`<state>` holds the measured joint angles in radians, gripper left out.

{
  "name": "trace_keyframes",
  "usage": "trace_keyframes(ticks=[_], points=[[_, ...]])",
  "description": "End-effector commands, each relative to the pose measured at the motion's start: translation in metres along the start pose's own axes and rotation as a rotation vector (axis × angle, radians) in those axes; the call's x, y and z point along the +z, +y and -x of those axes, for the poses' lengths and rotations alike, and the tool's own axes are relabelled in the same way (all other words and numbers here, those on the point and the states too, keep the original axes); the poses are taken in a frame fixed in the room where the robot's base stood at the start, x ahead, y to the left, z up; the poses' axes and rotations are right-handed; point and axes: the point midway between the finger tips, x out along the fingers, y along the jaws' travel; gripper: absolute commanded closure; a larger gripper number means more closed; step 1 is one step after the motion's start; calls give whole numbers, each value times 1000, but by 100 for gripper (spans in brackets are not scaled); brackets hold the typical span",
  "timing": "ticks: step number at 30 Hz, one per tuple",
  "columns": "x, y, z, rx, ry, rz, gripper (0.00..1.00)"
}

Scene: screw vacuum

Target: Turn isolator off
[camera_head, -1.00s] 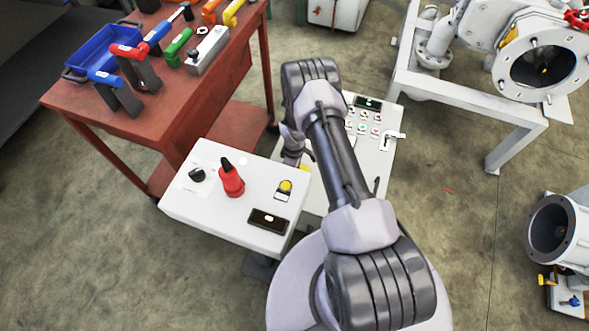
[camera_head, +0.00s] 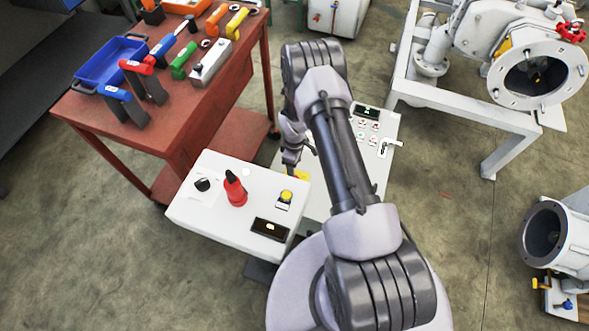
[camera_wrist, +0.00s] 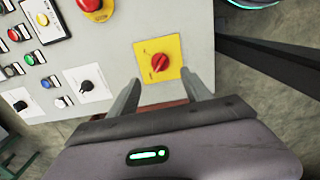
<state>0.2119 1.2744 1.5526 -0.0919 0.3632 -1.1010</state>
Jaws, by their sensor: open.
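The isolator is a red rotary knob (camera_wrist: 160,62) on a yellow square plate (camera_wrist: 143,49), fixed to a pale grey panel (camera_wrist: 112,42) in the wrist view. My gripper (camera_wrist: 162,77) is open and empty. Its two fingers point at the plate, one toward each lower side, with the knob centred a little beyond the tips. I cannot tell whether the fingertips touch the panel. In the head view my gripper (camera_head: 292,163) is mostly hidden by the arm, beside a small yellow patch (camera_head: 302,175) on the cabinet.
Other buttons and black switches (camera_wrist: 85,86) sit left on the panel, with a red push button (camera_wrist: 97,8) above. A white control box (camera_head: 225,230) with a red handle stands beside the cabinet. A red tool table (camera_head: 130,125) is at left, white pipework (camera_head: 470,100) at right.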

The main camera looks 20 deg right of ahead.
Motion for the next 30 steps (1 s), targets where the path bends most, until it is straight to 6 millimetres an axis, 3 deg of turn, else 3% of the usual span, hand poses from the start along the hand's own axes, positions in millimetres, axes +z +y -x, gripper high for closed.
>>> trace_keyframes(ticks=[1,3,9,14,27,29,30], points=[[0,0,20,1,1,1,43],[0,0,37,2,1,1,43],[0,0,73,1,1,1,43],[0,0,83,0,0,0,43],[0,0,84,1,1,-2,43],[-4,2,95,7,6,-17,43],[-8,4,111,17,15,-40,43]])
